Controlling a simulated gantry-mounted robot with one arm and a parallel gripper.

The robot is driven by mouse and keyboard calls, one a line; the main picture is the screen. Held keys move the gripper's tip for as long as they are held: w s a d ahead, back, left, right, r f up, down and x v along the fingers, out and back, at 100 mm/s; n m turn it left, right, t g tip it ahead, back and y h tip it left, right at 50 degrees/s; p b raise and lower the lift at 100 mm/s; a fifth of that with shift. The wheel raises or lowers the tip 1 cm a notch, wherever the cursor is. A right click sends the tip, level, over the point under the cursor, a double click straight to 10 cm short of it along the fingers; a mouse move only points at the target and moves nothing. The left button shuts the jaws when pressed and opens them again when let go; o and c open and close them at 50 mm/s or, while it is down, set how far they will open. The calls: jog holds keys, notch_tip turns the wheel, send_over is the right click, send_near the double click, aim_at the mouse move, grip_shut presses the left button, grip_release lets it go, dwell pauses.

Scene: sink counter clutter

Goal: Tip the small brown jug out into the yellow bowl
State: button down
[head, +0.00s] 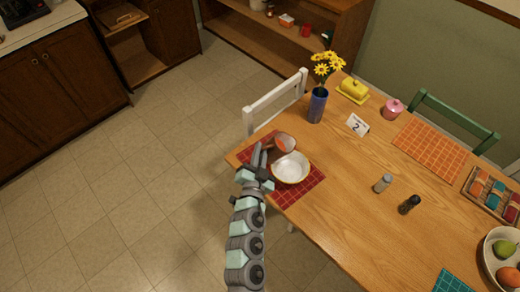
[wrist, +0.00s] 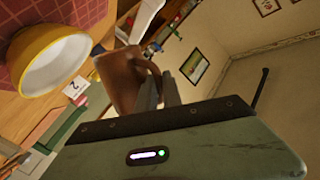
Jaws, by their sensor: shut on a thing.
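The small brown jug (wrist: 122,80) is in my gripper (wrist: 160,92), with the fingers closed at its handle in the wrist view. The jug looks tilted, but its exact angle and its contents are unclear there. In the head view the jug (head: 284,142) appears as a small round shape with a reddish middle, just beyond the tip of my gripper (head: 267,154). The yellow bowl (head: 291,168) stands upright on the red mat, close beside the jug and nearer the camera. In the wrist view the bowl (wrist: 48,62) shows a yellow outside and a pale inside that looks empty.
The red mat (head: 312,184) lies at the table's left corner. Two shakers (head: 383,183) stand to the right. A white chair (head: 276,101) is at the table's far left edge.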

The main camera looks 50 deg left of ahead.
aim_at(278, 149)
jog(key=shift+w+d+r+m+p, duration=0.2)
jog(key=shift+r+m+p, duration=0.25)
jog(key=shift+m+p, duration=0.4)
jog(key=shift+w+d+r+m+p, duration=0.15)
jog(key=shift+r+m+p, duration=0.35)
jog(key=shift+p, duration=0.5)
jog(key=shift+w+d+r+m+g+p, duration=0.1)
jog(key=shift+w+d+m+g+p, duration=0.15)
jog(key=shift+m+p, duration=0.45)
jog(key=shift+w+d+r+m+g+p, duration=0.15)
jog(key=shift+w+m+p, duration=0.1)
jog(key=shift+m+p, duration=0.4)
jog(key=shift+w+d+f+m+p, duration=0.2)
jog(key=shift+m+p, duration=0.1)
jog(key=shift+p, duration=0.65)
jog(key=shift+w+r+m+p, duration=0.1)
jog(key=shift+m+p, duration=0.2)
jog(key=shift+p, duration=0.3)
jog(key=shift+w+d+p, duration=0.1)
jog(key=shift+d+p, duration=0.15)
jog(key=shift+p, duration=0.4)
jog(key=shift+w+d+m+g+p, duration=0.3)
jog(key=shift+m+p, duration=0.4)
jog(key=shift+p, duration=0.75)
jog(key=shift+w+d+f+m+p, duration=0.15)
jog(key=shift+w+f+m+p, duration=0.2)
jog(key=shift+p, duration=0.7)
jog(key=shift+w+d+f+m+p, duration=0.1)
jog(key=shift+d+f+m+p, duration=0.1)
jog(key=shift+m+p, duration=0.25)
